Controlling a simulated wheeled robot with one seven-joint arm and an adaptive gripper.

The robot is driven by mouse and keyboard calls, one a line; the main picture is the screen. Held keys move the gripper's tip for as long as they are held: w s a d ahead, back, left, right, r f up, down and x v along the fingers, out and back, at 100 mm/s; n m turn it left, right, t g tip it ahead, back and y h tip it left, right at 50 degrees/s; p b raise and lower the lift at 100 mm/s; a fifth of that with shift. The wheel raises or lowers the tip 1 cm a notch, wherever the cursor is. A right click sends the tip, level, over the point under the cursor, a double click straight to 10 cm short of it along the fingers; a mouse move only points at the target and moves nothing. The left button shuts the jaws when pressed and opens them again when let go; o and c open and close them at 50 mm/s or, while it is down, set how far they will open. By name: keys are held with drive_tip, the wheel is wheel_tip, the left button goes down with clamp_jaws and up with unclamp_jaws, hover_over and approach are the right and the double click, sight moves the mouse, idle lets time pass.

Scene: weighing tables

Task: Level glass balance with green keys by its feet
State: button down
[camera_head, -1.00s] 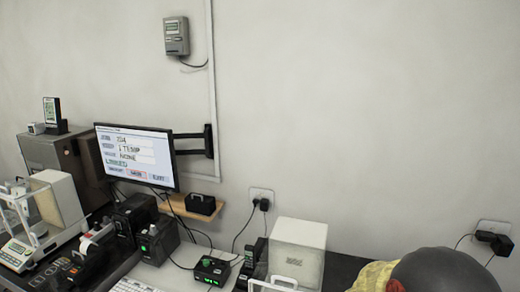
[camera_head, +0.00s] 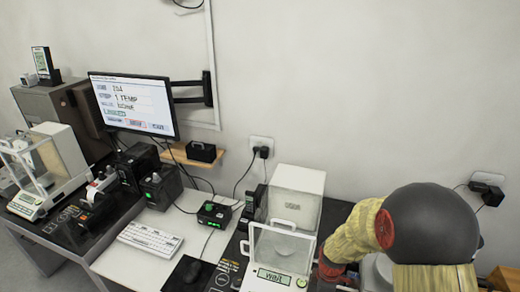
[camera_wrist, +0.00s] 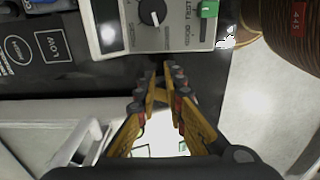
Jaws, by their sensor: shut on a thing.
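A glass balance (camera_head: 283,247) with a clear draft shield stands at the bottom centre of the head view; its green display seems to read WAIT. A second glass balance (camera_head: 27,204) stands at the far left. A pale panel with a black knob (camera_wrist: 152,13) and a green part (camera_wrist: 208,8) lies just beyond the fingertips. In the head view my arm reaches down beside the central balance.

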drive_tip(key=shift+d, duration=0.1)
idle(0.3)
drive_tip(key=shift+d, duration=0.3)
